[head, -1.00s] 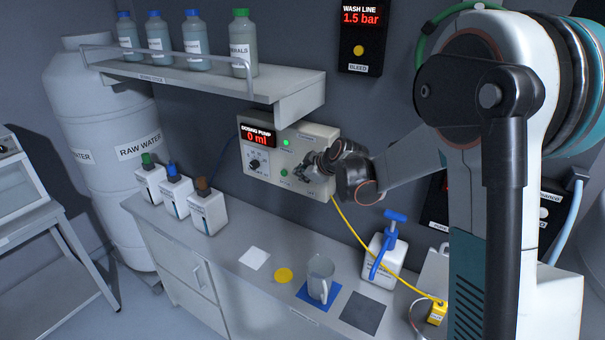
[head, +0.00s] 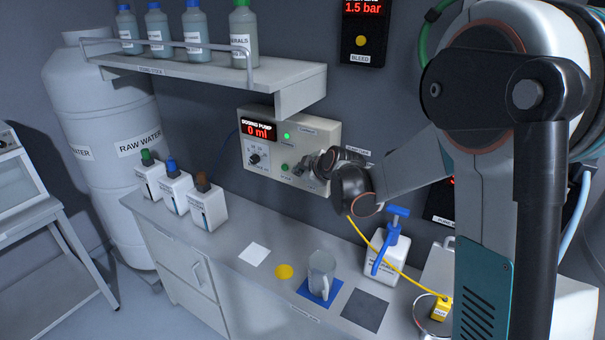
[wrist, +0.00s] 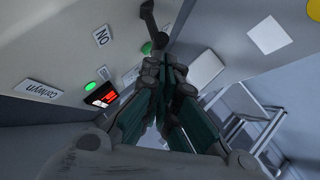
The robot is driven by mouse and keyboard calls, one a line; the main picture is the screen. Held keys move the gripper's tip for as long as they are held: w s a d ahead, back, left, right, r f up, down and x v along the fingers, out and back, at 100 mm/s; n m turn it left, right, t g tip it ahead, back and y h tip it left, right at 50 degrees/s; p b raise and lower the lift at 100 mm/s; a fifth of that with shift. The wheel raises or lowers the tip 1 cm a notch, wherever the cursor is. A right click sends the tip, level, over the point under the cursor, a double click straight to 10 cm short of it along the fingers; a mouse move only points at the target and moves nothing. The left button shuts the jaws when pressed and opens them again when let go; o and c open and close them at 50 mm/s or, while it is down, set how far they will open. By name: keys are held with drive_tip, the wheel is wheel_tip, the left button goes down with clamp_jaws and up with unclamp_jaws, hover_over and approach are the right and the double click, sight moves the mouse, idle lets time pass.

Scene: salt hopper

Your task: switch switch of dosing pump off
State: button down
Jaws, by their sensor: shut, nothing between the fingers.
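The dosing pump (head: 252,178) is a pale wall box with a red "0 ml" display (head: 259,131), a lit green lamp (head: 287,136) and a dial (head: 254,159). My gripper (head: 301,166) is shut and empty, in front of the box's lower right part. In the wrist view its fingers (wrist: 163,68) point at the panel, close to a dark lever (wrist: 149,12) that looks like the switch. I cannot tell whether the fingers touch the lever. In the head view my gripper covers the switch.
Below is a counter with a grey mug (head: 321,270) on a blue mat, a yellow disc (head: 284,271) and a white canister (head: 384,262). A yellow cable (head: 374,243) hangs near my wrist. A bottle shelf (head: 200,72) juts out above the pump.

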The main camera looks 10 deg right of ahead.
wheel_tip(320, 180, down, 6)
drive_tip(key=s+a+n+t+h+b, duration=0.1)
drive_tip(key=n+t+h+b, duration=0.1)
drive_tip(key=b, duration=0.8)
drive_tip(key=shift+f+n+t+b, duration=0.15)
drive_tip(key=shift+n+t+b, duration=0.15)
drive_tip(key=shift+t, duration=0.5)
drive_tip(key=shift+f, duration=0.1)
idle(0.4)
drive_tip(key=shift+a, duration=0.1)
idle(0.5)
